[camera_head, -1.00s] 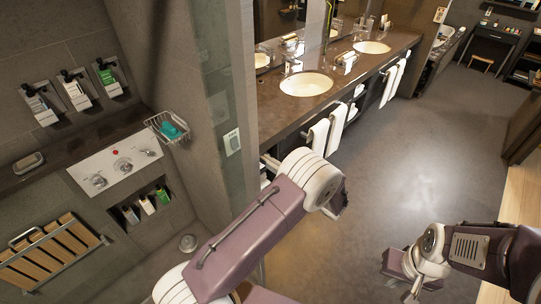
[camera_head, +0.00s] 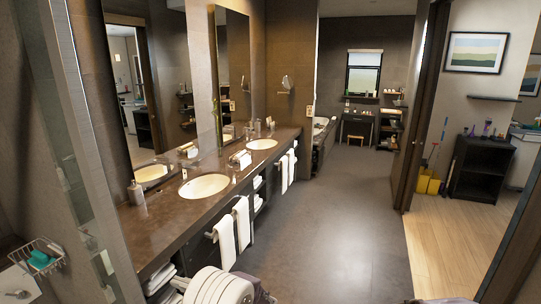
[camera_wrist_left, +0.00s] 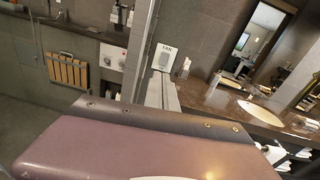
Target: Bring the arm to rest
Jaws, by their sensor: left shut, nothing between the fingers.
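My left arm comes in at the bottom of the head view, where its white ringed joint shows. My left gripper (camera_head: 262,297) is at the bottom edge, mostly cut off; it is shut and empty. It is in front of the vanity counter (camera_head: 165,228), apart from it. My right gripper is not in view; only a sliver of my right arm shows at the bottom edge.
White towels (camera_head: 226,243) hang on the counter's front. A soap bottle (camera_head: 136,193) stands by the basin (camera_head: 204,186). A wire basket (camera_head: 38,257) is on the left wall, beside a glass panel (camera_head: 75,150). The grey floor (camera_head: 350,220) to the right is clear.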

